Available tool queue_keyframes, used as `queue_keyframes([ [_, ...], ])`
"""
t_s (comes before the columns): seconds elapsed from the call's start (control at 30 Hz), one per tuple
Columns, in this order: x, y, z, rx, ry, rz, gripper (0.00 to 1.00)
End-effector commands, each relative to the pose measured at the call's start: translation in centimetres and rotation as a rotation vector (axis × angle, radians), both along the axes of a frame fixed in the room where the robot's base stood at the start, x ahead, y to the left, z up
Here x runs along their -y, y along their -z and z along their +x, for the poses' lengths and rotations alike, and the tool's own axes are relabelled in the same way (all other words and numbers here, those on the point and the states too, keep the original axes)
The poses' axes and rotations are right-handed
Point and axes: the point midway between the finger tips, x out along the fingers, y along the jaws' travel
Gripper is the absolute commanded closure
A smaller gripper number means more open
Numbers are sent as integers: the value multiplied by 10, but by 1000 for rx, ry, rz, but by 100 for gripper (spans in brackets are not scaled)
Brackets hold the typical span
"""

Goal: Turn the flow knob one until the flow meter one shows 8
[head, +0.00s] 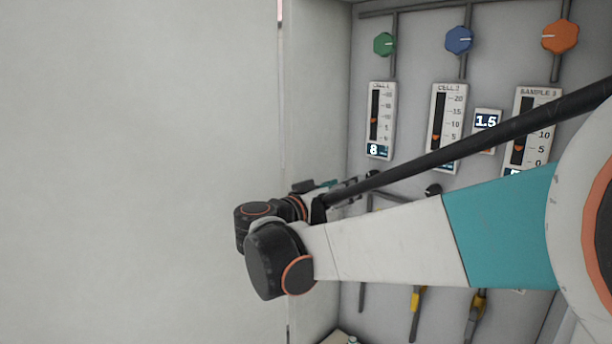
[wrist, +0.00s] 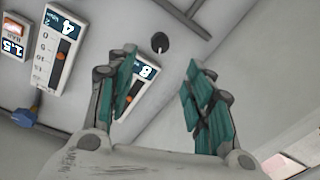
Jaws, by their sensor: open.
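The CELL 1 flow meter (head: 380,121) is a white upright panel with an orange pointer, and its display reads 8. In the wrist view the same meter (wrist: 146,72) shows upside down, partly covered by a finger, also reading 8. A small black knob (wrist: 160,42) sits on the wall beside the display end of that meter. My gripper (wrist: 158,90) is open and empty, and the knob appears between and beyond its teal fingers, apart from them.
The CELL 2 meter (head: 447,112) and SAMPLE 3 meter (head: 533,101) stand to the right, with a 1.5 display (head: 486,121) between them. Green (head: 384,44), blue (head: 459,39) and orange (head: 560,36) knobs sit above. A side wall (head: 315,120) is close on the left.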

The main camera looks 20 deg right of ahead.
Motion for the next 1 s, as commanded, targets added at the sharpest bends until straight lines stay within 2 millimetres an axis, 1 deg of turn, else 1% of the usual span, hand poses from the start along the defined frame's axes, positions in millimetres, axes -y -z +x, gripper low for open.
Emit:
queue_keyframes([
  [0.03,4,0,-4,26,7,8,52],
  [0.1,7,0,-6,52,10,16,52],
  [0.27,18,0,-3,63,15,20,52],
  [0.37,31,0,2,62,16,20,52],
  [0.6,75,0,20,61,17,20,52],
  [0.8,108,0,34,61,15,20,52],
  [0.9,120,0,39,60,14,19,52],
  [1.0,128,0,44,60,12,19,52],
])
